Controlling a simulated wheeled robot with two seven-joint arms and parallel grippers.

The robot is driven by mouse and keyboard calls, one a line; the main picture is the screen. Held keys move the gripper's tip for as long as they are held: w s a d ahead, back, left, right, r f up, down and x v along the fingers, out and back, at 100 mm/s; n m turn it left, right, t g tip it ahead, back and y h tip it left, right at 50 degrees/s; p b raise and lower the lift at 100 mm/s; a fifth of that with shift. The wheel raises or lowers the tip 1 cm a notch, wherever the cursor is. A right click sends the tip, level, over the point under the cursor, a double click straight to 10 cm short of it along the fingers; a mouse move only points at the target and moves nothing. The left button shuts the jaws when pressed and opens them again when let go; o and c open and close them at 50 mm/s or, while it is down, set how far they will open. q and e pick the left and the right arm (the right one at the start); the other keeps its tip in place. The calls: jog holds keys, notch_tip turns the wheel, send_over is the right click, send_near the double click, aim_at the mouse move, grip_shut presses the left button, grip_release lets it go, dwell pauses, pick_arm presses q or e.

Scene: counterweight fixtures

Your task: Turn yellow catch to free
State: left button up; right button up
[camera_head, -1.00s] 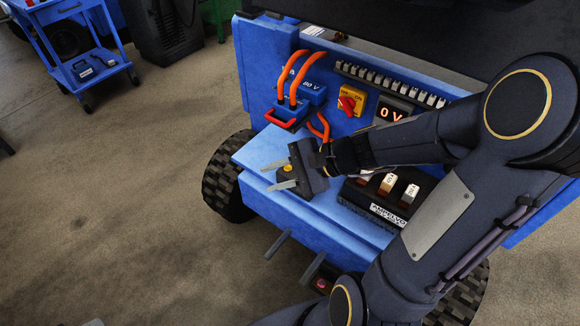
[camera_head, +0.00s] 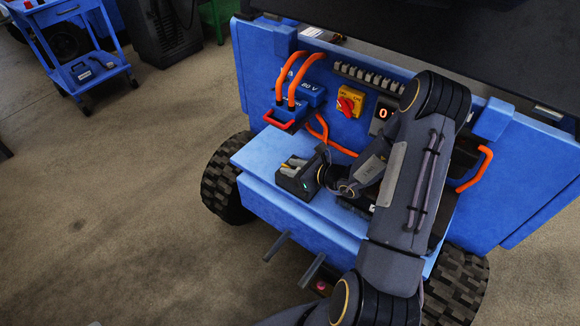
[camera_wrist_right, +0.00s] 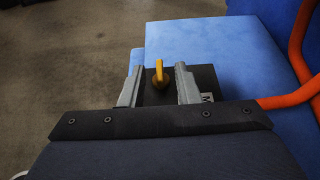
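The yellow catch (camera_wrist_right: 158,73) stands upright on a dark block (camera_wrist_right: 203,78) at the edge of the blue ledge in the right wrist view. My right gripper (camera_head: 291,163) is over the ledge in the head view. In the wrist view its two grey fingers (camera_wrist_right: 158,68) are apart, one on each side of the catch, with a gap on both sides. The catch is not touched as far as I can see. In the head view the gripper hides the catch. My left gripper is not in view.
The blue cart's ledge (camera_head: 262,157) is clear left of the gripper. Behind it are orange cables (camera_head: 309,72), a red-handled plug (camera_head: 279,121) and a red rotary switch (camera_head: 347,104). Two grey rods (camera_head: 311,270) jut from the front. A blue trolley (camera_head: 62,40) stands far left.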

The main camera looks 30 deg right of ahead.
jog(key=shift+w+a+f, duration=0.2)
jog(key=shift+w, duration=0.25)
jog(key=shift+c, duration=0.3)
grip_shut()
